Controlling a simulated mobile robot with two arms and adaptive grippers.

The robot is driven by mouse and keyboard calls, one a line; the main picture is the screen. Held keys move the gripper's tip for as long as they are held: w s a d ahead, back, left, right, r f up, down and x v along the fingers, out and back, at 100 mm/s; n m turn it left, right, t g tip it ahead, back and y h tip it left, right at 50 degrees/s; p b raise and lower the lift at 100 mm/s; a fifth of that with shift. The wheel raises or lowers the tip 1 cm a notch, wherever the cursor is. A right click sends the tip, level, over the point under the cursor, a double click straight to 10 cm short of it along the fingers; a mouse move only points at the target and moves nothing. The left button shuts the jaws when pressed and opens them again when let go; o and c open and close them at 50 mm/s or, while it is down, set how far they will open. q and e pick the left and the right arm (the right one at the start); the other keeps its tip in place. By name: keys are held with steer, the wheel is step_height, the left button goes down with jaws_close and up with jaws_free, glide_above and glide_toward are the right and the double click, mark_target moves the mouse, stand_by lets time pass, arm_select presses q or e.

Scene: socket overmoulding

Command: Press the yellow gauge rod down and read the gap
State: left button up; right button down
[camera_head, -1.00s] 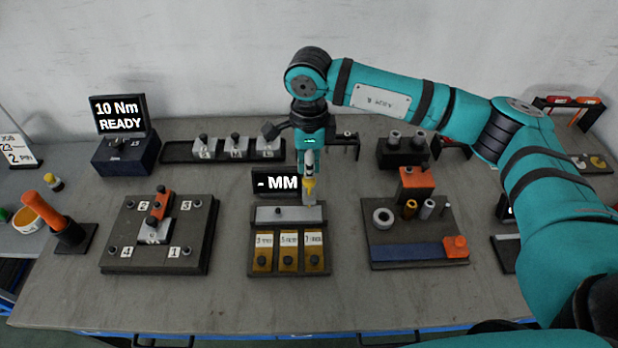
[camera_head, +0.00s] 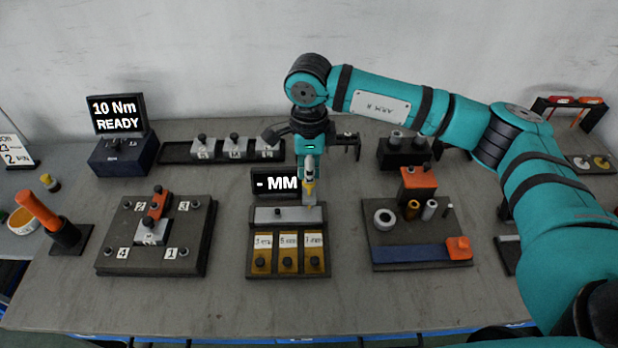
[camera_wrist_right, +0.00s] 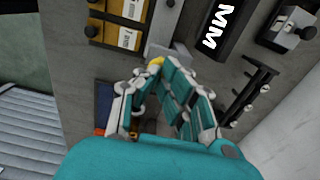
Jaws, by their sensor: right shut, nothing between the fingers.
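The yellow gauge rod (camera_head: 309,187) stands at the right end of the gauge block (camera_head: 270,216), right beside the display (camera_head: 262,184), which reads "- MM". My right gripper (camera_head: 309,170) points down directly over the rod, its fingers closed with nothing between them. In the right wrist view the yellow rod top (camera_wrist_right: 155,62) shows at the tips of my right gripper (camera_wrist_right: 154,70). Whether the fingertips touch the rod or sit just above it, I cannot tell. My left gripper is not in view.
Brass-coloured labelled blocks (camera_head: 288,250) lie in front of the gauge. A numbered fixture (camera_head: 125,235) with an orange part stands left, a tray of rings and cylinders (camera_head: 410,245) right. A "10 Nm READY" screen (camera_head: 117,115) is at the back left. The front table strip is clear.

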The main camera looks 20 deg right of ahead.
steer(key=shift+s+f+b, duration=0.1)
steer(key=shift+f+b, duration=1.05)
steer(key=shift+f, duration=0.3)
steer(key=shift+r, duration=0.15)
stand_by(0.3)
steer(key=shift+r+p, duration=0.35)
steer(key=shift+r, duration=0.15)
steer(key=shift+r+p, duration=1.5)
steer(key=shift+r, duration=2)
steer(key=shift+f, duration=0.1)
